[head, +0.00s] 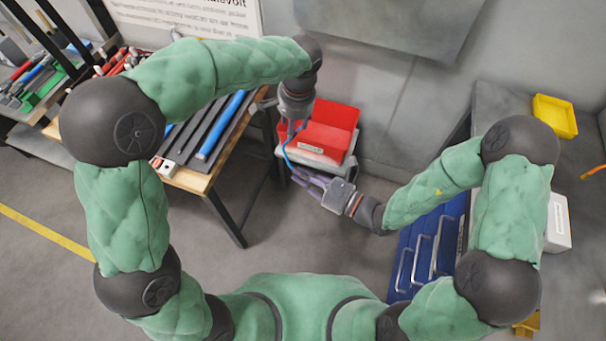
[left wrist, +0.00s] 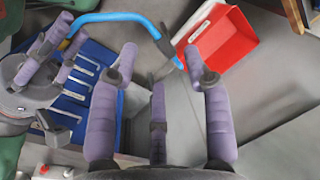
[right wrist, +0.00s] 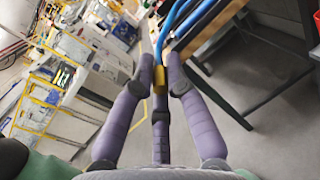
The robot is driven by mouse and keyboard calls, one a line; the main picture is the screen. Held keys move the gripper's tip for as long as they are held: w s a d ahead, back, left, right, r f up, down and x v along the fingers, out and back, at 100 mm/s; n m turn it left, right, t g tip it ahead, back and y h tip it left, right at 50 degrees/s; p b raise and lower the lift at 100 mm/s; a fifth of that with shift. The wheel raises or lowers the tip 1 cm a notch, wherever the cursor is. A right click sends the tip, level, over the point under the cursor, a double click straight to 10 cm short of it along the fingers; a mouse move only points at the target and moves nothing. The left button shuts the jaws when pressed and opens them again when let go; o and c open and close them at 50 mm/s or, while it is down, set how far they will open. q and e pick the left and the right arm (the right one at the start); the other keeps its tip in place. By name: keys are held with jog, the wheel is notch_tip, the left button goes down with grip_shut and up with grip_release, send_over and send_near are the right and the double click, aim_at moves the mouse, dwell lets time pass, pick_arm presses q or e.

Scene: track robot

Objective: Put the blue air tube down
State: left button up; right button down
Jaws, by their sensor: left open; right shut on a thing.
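The blue air tube (head: 287,151) is thin and bent. My right gripper (head: 303,177) is shut on it beside the red bin. In the left wrist view the tube (left wrist: 110,17) arcs from the right gripper's fingers (left wrist: 60,50) toward the red bin, with dark bands near its far bend. In the right wrist view the tube (right wrist: 172,22) rises from between the closed fingertips (right wrist: 160,76), by a yellow piece. My left gripper (head: 292,122) is just above, near the bin's left side. Its fingers (left wrist: 160,68) are spread and empty, close to the tube's bend.
The red bin (head: 330,117) sits on a pale stand against the grey wall. A workbench (head: 206,181) with blue and dark bars is to the left. A blue drawer unit (head: 448,228) and a yellow bin (head: 554,116) are at the right. The floor in front is clear.

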pick_arm(q)
notch_tip(320, 180, up, 7)
jog(key=w+a+f+n+t+h, duration=0.15)
jog(key=a+f, duration=0.25)
jog(key=f, duration=0.4)
jog(key=w+a+f+n+h, duration=0.1)
jog(key=w+a+f+n, duration=0.2)
jog(key=f, duration=0.6)
jog(key=s+d+f+n+g+h, duration=0.1)
jog(key=s+f, duration=0.4)
jog(key=f, duration=0.3)
jog(key=s+d+f+n+g+h, duration=0.1)
jog(key=s+f, duration=0.5)
jog(key=f, duration=0.2)
jog(key=s+f+n, duration=0.4)
jog(key=s+f, duration=0.5)
jog(key=s, duration=0.5)
jog(key=shift+s+a+h, duration=0.3)
jog(key=shift+s+h, duration=0.05)
pick_arm(e)
jog(key=w+d+r+m+t+h, duration=0.3)
jog(key=w+d+m+t+h, duration=0.1)
jog(key=d, duration=0.6)
jog(key=w+d+r+m+t+h, duration=0.3)
jog(key=w+d+h, duration=0.3)
jog(key=w+d, duration=0.3)
jog(key=shift+w+d+m+t, duration=0.15)
jog(key=shift+d+m+t, duration=0.2)
jog(key=shift+m+t, duration=0.4)
